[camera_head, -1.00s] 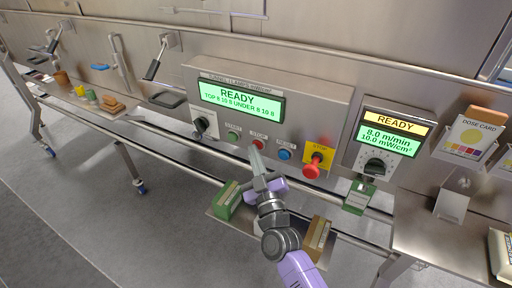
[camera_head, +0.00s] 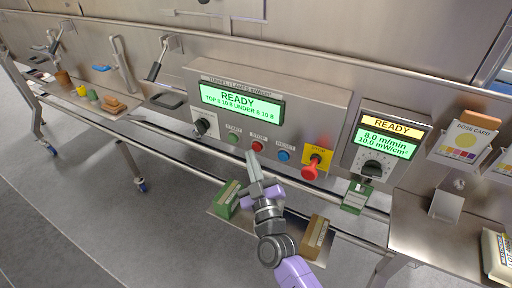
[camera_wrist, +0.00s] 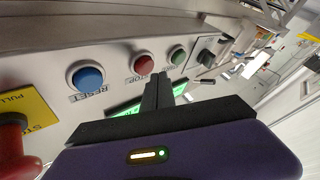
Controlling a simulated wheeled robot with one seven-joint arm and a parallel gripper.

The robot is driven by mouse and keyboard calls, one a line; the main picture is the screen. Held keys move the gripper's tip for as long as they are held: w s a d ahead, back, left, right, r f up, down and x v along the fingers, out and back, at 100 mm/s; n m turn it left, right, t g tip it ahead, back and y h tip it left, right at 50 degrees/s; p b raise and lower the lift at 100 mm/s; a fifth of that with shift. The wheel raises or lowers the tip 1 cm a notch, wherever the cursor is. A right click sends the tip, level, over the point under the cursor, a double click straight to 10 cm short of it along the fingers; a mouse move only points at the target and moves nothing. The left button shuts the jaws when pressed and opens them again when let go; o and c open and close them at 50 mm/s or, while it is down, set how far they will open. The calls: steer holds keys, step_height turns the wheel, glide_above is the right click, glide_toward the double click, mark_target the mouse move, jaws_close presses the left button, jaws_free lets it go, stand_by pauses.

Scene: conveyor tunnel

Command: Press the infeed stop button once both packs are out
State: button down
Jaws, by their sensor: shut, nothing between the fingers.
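The red STOP button (camera_head: 257,147) sits on the steel control panel between the green START button (camera_head: 233,138) and the blue RESET button (camera_head: 283,155). My gripper (camera_head: 252,158) is shut and empty, its tips just below the red button. In the wrist view the shut fingers (camera_wrist: 158,82) point toward the panel beside the red button (camera_wrist: 143,64), seemingly a little apart from it. A green-and-brown pack (camera_head: 228,199) and a brown pack (camera_head: 314,238) rest on a tray below, either side of my arm. The panel display (camera_head: 240,102) reads READY.
A larger red knob (camera_head: 312,168) on a yellow plate is right of RESET; it also shows in the wrist view (camera_wrist: 14,150). A black rotary switch (camera_head: 203,125) is at left. A rail (camera_head: 165,139) runs below the panel. A second display (camera_head: 387,139) stands right.

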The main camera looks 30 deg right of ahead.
steer(key=s+a+p, duration=0.1)
steer(key=a+p, duration=0.1)
steer(key=s+a+p, duration=0.2)
stand_by(0.4)
stand_by(0.6)
